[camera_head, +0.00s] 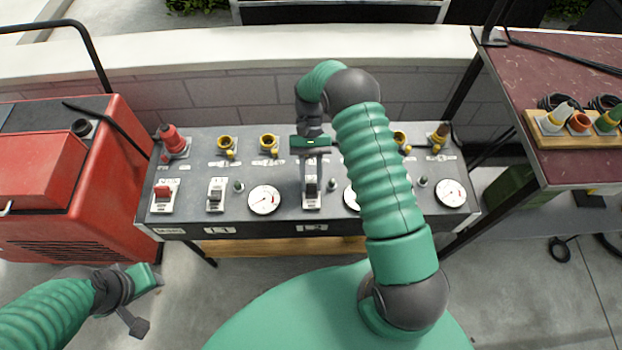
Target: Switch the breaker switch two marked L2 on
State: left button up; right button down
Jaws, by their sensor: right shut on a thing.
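The breaker switch marked L2 (311,198) is on the grey panel (240,180), near its middle, above the L2 label (312,228). My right gripper (312,178) reaches down over it from behind and is shut on its black lever, which the fingers partly hide. I cannot tell the lever's exact position. The L1 switch (216,194) and the red-levered main switch (163,195) stand to its left. My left gripper (146,298) is at the lower left, in front of the panel, open and empty.
Round gauges (264,199) and small knobs flank the switches, with coloured sockets (226,146) behind. My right arm covers part of the panel's right half. A red machine (80,180) stands left; a dark red table (560,80) with a wooden plug block (570,130) stands right.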

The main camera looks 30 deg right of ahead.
jog(key=shift+w+d+f+g+y+b, duration=0.2)
jog(key=shift+w+f+g+y+b, duration=0.2)
jog(key=shift+g+b, duration=0.45)
jog(key=shift+b, duration=0.45)
jog(key=shift+r, duration=0.15)
jog(key=c, duration=1.5)
grip_release()
jog(key=o, duration=0.4)
jog(key=shift+w+d, duration=0.1)
jog(key=shift+w, duration=0.05)
